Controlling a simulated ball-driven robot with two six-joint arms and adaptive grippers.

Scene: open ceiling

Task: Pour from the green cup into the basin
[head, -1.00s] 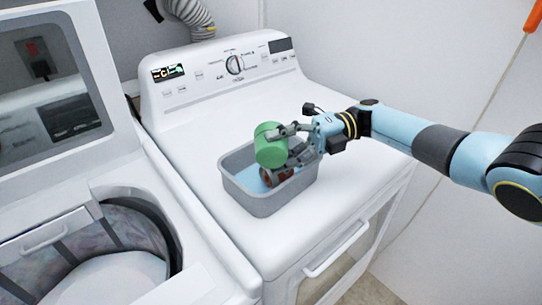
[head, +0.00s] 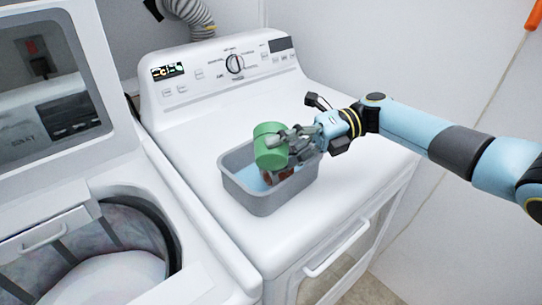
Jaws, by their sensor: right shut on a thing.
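The green cup (head: 267,147) is held over the grey basin (head: 272,203), tilted, with its rounded side and one end showing. My right gripper (head: 285,148) comes in from the right and is shut on the cup. The basin sits on top of the white dryer and has something blue inside. A reddish-brown thing (head: 280,175) shows in the basin below the gripper, partly hidden by it. I cannot see into the cup. My left gripper is not in view.
The white dryer (head: 215,113) has bare top around the basin and a control panel with a dial behind. At the left, the washer (head: 215,275) stands with its lid up and drum open. A wall rises at the right.

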